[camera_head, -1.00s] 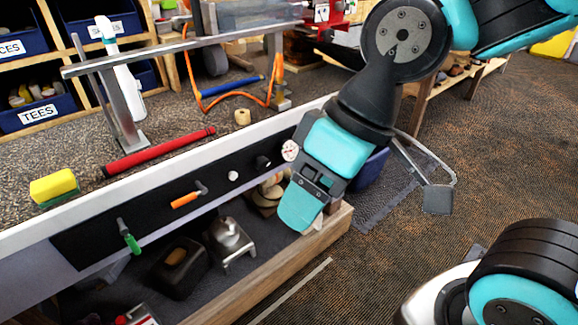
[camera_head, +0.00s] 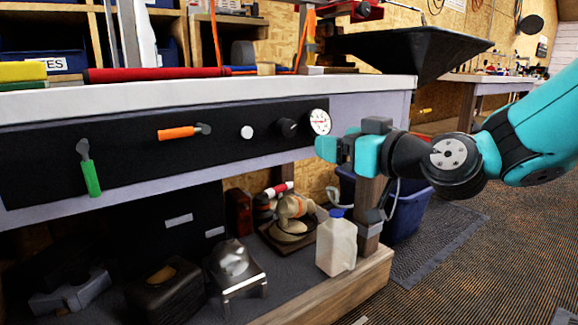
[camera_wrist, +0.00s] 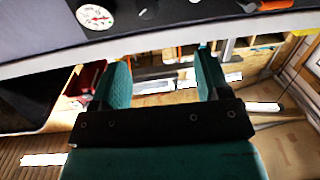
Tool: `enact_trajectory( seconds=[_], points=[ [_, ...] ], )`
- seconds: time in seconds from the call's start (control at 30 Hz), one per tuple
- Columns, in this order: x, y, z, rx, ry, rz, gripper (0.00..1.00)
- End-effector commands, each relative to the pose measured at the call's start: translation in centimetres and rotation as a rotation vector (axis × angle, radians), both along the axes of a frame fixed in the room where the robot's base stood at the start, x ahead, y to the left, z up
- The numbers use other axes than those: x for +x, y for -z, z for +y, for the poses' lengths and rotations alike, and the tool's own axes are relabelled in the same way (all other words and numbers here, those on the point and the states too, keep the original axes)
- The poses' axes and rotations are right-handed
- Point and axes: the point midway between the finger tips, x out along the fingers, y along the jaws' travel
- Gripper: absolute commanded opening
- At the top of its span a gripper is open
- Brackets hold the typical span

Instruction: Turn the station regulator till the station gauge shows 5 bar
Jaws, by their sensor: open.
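The station gauge (camera_head: 319,122) is a round white dial with a red needle at the right end of the black panel; its reading is too small to make out. A black knob (camera_head: 287,128), apparently the regulator, sits just left of it. My gripper (camera_head: 326,150) is just below and right of the gauge, pointing left along the panel, apart from the knob. In the wrist view the gauge (camera_wrist: 95,16) is at upper left, with the dark knob (camera_wrist: 148,10) beside it. My open, empty gripper (camera_wrist: 163,76) shows both teal fingers below them.
Left of the knob are a white round piece (camera_head: 247,132), an orange-handled lever (camera_head: 180,132) and a green-handled lever (camera_head: 88,170). The bench top (camera_head: 200,92) overhangs the panel. A white jug (camera_head: 336,245) stands on the lower shelf below my gripper.

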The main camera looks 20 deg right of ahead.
Motion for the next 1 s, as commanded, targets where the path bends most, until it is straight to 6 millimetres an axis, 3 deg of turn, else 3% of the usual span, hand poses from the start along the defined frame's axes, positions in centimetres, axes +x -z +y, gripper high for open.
enact_trajectory(
  seconds=[0.03, 0.23, 0.67, 1.0],
  points=[
    [0.2, 1.1, -0.6, 0.001, 0.022, -0.021, 0.69],
    [0.7, 0.7, -1.3, 0.004, 0.050, -0.052, 0.69],
    [3.2, 0.2, -0.4, 0.007, 0.050, -0.043, 0.69],
    [6.9, 0.1, 1.0, 0.004, 0.048, -0.048, 0.69]
  ],
)
